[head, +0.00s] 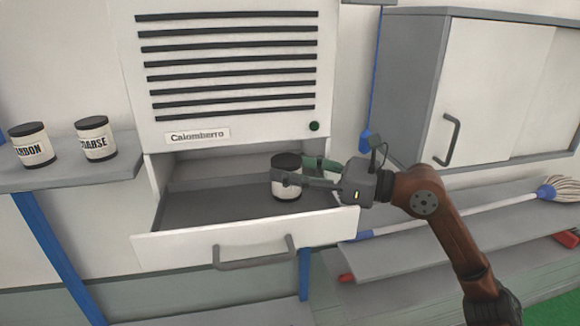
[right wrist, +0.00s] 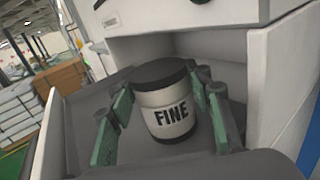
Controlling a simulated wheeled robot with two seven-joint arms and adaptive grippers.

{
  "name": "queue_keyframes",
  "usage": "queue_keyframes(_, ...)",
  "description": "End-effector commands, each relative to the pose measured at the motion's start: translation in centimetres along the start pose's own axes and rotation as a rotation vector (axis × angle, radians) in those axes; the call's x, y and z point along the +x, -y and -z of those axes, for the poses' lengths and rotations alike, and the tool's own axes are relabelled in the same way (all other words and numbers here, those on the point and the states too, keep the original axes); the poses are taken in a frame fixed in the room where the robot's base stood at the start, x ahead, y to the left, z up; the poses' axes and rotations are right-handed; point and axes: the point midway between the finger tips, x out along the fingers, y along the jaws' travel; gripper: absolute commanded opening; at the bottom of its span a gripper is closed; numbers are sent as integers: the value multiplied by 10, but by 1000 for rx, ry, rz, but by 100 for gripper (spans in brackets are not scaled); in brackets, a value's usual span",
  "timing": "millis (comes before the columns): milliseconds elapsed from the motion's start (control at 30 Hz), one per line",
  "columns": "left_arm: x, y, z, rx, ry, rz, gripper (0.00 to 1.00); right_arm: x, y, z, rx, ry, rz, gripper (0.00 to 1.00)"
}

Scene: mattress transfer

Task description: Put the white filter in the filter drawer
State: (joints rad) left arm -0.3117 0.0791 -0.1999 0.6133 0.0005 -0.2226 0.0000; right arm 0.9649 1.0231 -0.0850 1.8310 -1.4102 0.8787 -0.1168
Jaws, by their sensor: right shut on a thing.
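A white filter canister (head: 287,187) with a black lid stands upright in the open filter drawer (head: 190,245), or just above its floor; I cannot tell if it touches. In the right wrist view the canister (right wrist: 168,112) reads "FINE". My right gripper (head: 300,178) is over the drawer's right part, its fingers on both sides of the canister, shut on it. The green-padded fingers (right wrist: 165,120) also show in the right wrist view. The drawer is pulled out below the vented cabinet (head: 230,70). My left gripper is not in view.
Two similar canisters, one marked "ARBON" (head: 32,150) and one marked "ARSE" (head: 97,142), stand on a grey shelf (head: 75,175) at the left. A mop (head: 460,215) lies on a shelf at the right. The drawer's left half is empty.

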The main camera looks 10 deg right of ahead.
Motion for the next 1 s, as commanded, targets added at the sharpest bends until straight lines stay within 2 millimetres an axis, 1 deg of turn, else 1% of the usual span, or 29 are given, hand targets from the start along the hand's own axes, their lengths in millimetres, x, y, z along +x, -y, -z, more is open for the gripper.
queue_keyframes(33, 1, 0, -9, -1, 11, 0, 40, 0, 0, 1, 0, 0, -1, 47)
queue_keyframes(100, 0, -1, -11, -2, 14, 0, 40, 0, 0, 0, 0, 0, 0, 52)
queue_keyframes(167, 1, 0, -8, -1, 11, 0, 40, 0, 0, 0, -1, 0, 0, 56)
queue_keyframes(267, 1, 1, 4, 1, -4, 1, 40, -1, 0, 0, -1, 0, 0, 63)
queue_keyframes(433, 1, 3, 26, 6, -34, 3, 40, -1, 0, 0, -1, 0, 0, 63)
queue_keyframes(500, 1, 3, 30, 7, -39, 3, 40, -1, 0, 0, -1, 0, 0, 63)
queue_keyframes(600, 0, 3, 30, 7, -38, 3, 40, -2, 0, -1, -1, 0, 0, 63)
queue_keyframes(667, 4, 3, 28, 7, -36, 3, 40, -8, 0, 0, -1, 0, 1, 63)
queue_keyframes(767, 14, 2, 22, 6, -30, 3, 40, -22, 0, 2, -2, 0, 3, 63)
queue_keyframes(1000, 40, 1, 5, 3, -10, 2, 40, -74, 1, 4, -1, -1, 5, 63)
